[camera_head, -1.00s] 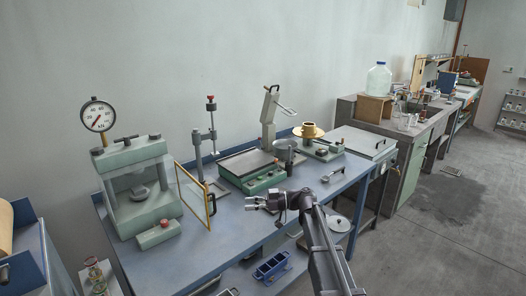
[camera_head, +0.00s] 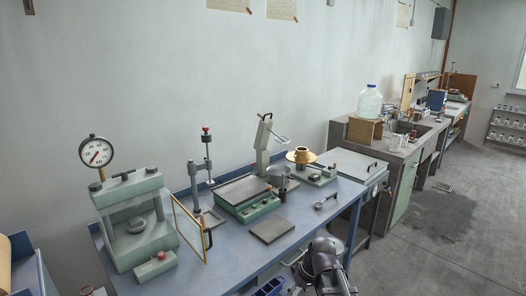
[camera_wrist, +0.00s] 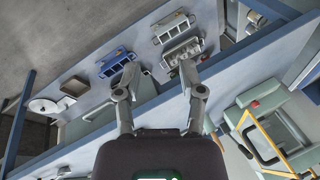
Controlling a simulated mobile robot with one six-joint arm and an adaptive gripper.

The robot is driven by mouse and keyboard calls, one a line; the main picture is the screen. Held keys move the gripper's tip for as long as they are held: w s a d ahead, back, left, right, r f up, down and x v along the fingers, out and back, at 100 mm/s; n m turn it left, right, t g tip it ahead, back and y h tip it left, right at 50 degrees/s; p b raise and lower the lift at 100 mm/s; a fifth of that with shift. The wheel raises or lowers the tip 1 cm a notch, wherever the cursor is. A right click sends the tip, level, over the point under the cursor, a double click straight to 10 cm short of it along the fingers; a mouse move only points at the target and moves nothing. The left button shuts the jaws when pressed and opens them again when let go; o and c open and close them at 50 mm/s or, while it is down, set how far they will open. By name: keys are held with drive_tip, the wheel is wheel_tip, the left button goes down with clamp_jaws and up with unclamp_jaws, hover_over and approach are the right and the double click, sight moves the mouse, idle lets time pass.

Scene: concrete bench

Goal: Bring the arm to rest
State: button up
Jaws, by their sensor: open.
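My arm (camera_head: 325,262) shows at the bottom of the head view, folded low at the front edge of the blue bench (camera_head: 232,250). The gripper end is mostly hidden there. In the wrist view my gripper (camera_wrist: 157,78) has its two fingers spread apart with nothing between them. Past the fingers lie the bench's blue edge and its lower shelf, with a blue mould (camera_wrist: 117,64) and a grey mould (camera_wrist: 182,51). I cannot tell how far the fingers are from these.
On the bench stand a press with a dial gauge (camera_head: 96,152), a yellow-framed guard (camera_head: 189,232), a green scale-like device (camera_head: 244,198) and a dark flat plate (camera_head: 271,229). A scoop (camera_head: 326,201) lies farther right. The floor (camera_head: 420,250) at right is clear.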

drive_tip(key=s+d+r+m+h+p, duration=0.1)
drive_tip(key=s+d+m+h, duration=0.3)
drive_tip(key=d, duration=0.3)
drive_tip(key=shift+s+r+p, duration=0.2)
drive_tip(key=shift+s+p, duration=0.2)
drive_tip(key=shift+s, duration=0.2)
drive_tip(key=shift+a, duration=0.1)
